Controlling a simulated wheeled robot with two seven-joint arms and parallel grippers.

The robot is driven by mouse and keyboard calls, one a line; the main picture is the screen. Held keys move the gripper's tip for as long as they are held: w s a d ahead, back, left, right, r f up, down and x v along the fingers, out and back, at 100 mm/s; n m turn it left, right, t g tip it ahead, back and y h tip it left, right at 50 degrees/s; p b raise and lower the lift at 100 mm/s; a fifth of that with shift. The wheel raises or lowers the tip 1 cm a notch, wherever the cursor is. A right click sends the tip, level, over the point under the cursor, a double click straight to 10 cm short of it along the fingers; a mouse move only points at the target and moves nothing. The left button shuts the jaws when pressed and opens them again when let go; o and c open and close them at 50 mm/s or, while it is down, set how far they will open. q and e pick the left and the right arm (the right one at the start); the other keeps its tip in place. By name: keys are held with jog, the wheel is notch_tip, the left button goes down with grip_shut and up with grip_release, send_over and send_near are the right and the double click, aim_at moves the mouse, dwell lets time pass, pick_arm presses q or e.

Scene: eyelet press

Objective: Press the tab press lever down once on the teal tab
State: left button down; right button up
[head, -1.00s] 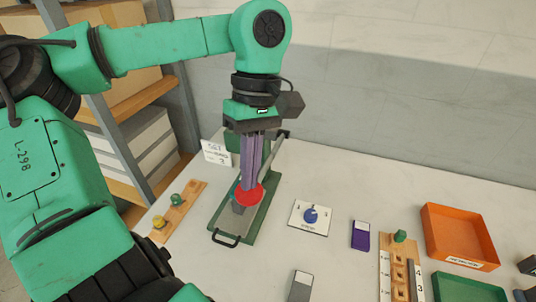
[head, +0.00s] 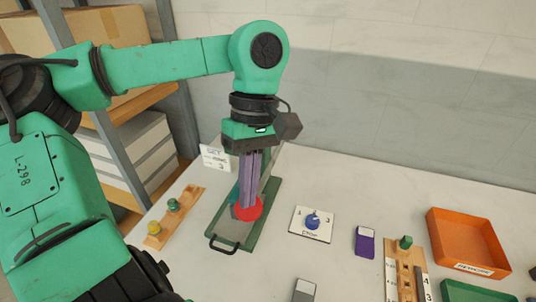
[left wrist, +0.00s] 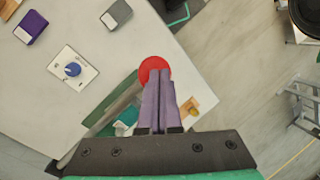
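The tab press is a green base (head: 233,232) with a black handle at its front and a grey lever bar ending in a round red knob (head: 249,210). The knob also shows in the left wrist view (left wrist: 154,68). My left gripper (head: 246,204) points down with its two purple fingers together, their tips at the knob and seeming to touch it from above. In the left wrist view the fingers (left wrist: 160,80) lie side by side over the knob's lower edge. My right gripper is not in view.
A dial card (head: 312,222) and a purple block (head: 364,242) lie right of the press. A wooden strip with pegs (head: 176,216) lies left. A slotted board (head: 403,268) and orange tray (head: 465,242) stand further right. A card sign (head: 216,157) stands behind.

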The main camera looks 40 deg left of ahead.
pick_arm(q)
jog(key=shift+w+b+x, duration=0.1)
jog(key=shift+b+x, duration=0.4)
jog(key=shift+x, duration=0.1)
jog(key=shift+w+b+x, duration=0.15)
jog(key=shift+b+x, duration=0.3)
jog(key=shift+x, duration=0.15)
notch_tip(320, 180, up, 3)
jog(key=p, duration=0.3)
jog(key=p+v, duration=0.2)
jog(key=v, duration=0.1)
jog(key=shift+s+p, duration=0.15)
jog(key=shift+p, duration=0.2)
jog(key=d+p+v, duration=0.1)
jog(key=p+v, duration=0.7)
jog(key=shift+a+r, duration=0.3)
jog(key=shift+a, duration=0.25)
